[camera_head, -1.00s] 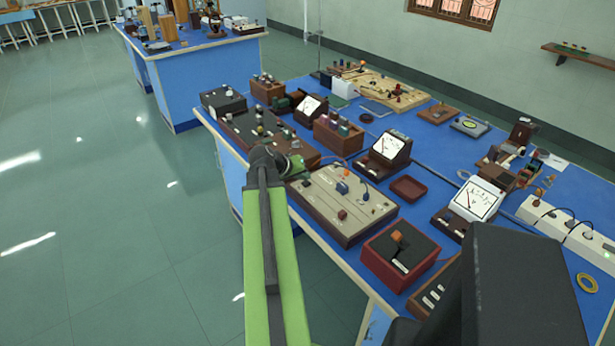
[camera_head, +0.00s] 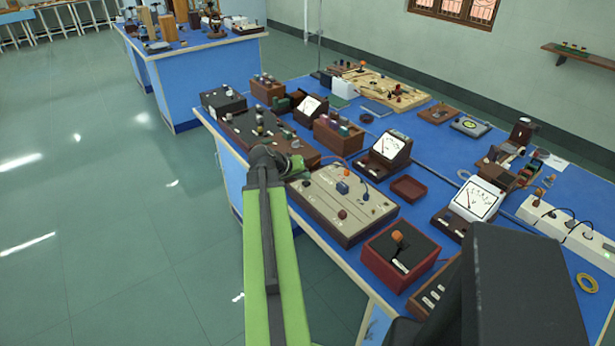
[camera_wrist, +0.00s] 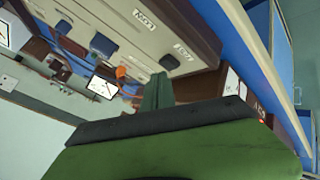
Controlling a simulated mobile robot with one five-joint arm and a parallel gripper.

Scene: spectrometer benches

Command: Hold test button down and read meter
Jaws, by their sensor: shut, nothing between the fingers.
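A pale control panel (camera_head: 326,213) with knobs and buttons lies near the blue bench's front edge. My gripper (camera_head: 299,166) is at the panel's far left corner in the head view. In the wrist view my gripper (camera_wrist: 158,88) is shut and empty, its tips close to that button; I cannot tell whether they touch. A meter with a white dial (camera_head: 389,146) stands behind the panel; its needle is too small to read.
A second white-dial meter (camera_head: 474,200) stands farther right. A red box with an orange-topped lever (camera_head: 398,239), a small red tray (camera_head: 408,188) and wooden component boxes (camera_head: 338,138) crowd the bench. Open floor (camera_head: 110,220) lies to the left.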

